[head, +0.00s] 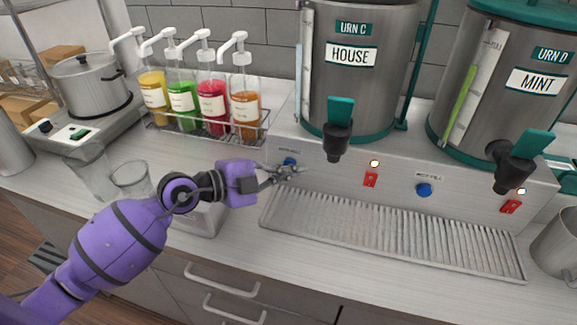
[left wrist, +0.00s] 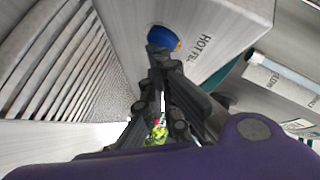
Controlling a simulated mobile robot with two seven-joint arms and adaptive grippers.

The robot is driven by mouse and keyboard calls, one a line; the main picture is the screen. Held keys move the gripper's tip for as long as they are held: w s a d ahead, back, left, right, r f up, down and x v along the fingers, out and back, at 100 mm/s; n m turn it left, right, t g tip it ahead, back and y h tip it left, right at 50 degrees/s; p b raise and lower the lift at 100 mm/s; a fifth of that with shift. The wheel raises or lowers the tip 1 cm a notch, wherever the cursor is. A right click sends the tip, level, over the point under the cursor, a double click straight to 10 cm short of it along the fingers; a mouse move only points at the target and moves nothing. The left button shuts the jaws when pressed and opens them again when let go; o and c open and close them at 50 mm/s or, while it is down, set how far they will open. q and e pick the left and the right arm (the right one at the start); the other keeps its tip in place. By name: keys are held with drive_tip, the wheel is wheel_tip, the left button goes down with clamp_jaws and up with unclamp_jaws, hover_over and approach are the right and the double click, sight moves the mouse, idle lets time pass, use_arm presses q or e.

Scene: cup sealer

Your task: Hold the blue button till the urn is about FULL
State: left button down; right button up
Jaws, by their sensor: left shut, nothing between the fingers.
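The left urn, labelled URN C HOUSE (head: 365,75), stands on the steel dispenser base. Its clear sight gauge (head: 307,60) shows no coloured column that I can make out. A blue button (head: 289,161) is on the base's front below and left of this urn. My left gripper (head: 298,170) is shut and empty, with its fingertips at that button and partly over it. In the left wrist view the fingertips (left wrist: 160,52) overlap the blue button (left wrist: 163,38); I cannot tell whether it is pressed in. My right gripper is not in view.
The URN D MINT urn (head: 510,80) stands right, its gauge (head: 460,110) partly green. A second blue button (head: 424,190) and red switches (head: 370,179) are on the base. A ridged drip tray (head: 390,235) lies below. Syrup bottles (head: 213,105) and clear cups (head: 131,178) stand left.

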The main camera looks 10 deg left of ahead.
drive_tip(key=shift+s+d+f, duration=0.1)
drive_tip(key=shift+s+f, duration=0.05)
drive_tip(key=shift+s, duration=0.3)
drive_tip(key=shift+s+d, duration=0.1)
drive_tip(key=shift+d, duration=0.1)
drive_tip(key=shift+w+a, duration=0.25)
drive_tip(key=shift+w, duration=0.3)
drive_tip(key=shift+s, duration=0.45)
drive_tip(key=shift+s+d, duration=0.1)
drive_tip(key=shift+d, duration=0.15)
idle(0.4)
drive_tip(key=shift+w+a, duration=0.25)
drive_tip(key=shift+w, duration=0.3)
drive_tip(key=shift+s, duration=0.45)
